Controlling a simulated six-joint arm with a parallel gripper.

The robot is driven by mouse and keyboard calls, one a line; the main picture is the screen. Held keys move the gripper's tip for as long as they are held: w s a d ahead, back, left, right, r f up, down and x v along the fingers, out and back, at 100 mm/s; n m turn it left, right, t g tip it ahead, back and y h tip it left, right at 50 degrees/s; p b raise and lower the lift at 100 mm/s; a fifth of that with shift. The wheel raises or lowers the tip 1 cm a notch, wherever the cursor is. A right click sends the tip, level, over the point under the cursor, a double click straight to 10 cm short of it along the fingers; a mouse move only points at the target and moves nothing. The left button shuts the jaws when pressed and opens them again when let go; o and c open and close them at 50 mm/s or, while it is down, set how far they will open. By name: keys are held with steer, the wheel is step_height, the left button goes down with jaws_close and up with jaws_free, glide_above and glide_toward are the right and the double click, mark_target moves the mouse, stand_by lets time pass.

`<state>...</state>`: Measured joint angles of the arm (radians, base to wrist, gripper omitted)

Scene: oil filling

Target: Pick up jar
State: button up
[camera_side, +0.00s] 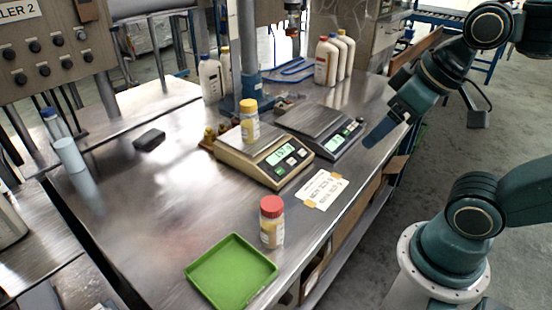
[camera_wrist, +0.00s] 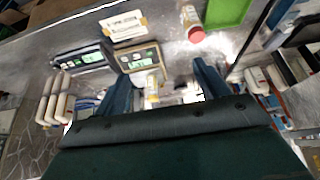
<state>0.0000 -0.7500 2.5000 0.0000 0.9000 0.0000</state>
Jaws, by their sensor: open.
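A small jar with a red cap (camera_side: 271,222) stands upright on the metal table, just behind the green tray. It also shows in the wrist view (camera_wrist: 195,34), beyond my fingers and right of centre. A second jar with a yellow cap (camera_side: 249,122) stands on the pan of the beige scale (camera_side: 262,158). In the wrist view this jar (camera_wrist: 152,92) appears between my fingers but some way off. My gripper (camera_side: 378,138) is open and empty, above the table's right edge, right of the scales and apart from both jars. Its two fingers (camera_wrist: 162,82) are spread in the wrist view.
A green tray (camera_side: 231,272) lies at the table's front. A dark scale (camera_side: 320,130) stands beside the beige one, and a taped paper label (camera_side: 321,190) lies in front. White bottles (camera_side: 334,60) stand at the back. The table's left middle is mostly clear.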

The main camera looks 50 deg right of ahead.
steer(key=shift+o, duration=0.5)
steer(key=shift+w, duration=0.15)
steer(key=w+a+f+n+t+y, duration=0.1)
steer(key=w+f+n+y, duration=0.2)
steer(key=w, duration=1)
steer(key=t, duration=0.8)
glide_toward(250, 122)
steer(key=d, duration=0.2)
steer(key=shift+w+d+r+m, duration=0.15)
steer(key=shift+d+r+m, duration=0.1)
steer(key=shift+m, duration=0.15)
steer(key=shift+x, duration=4.3)
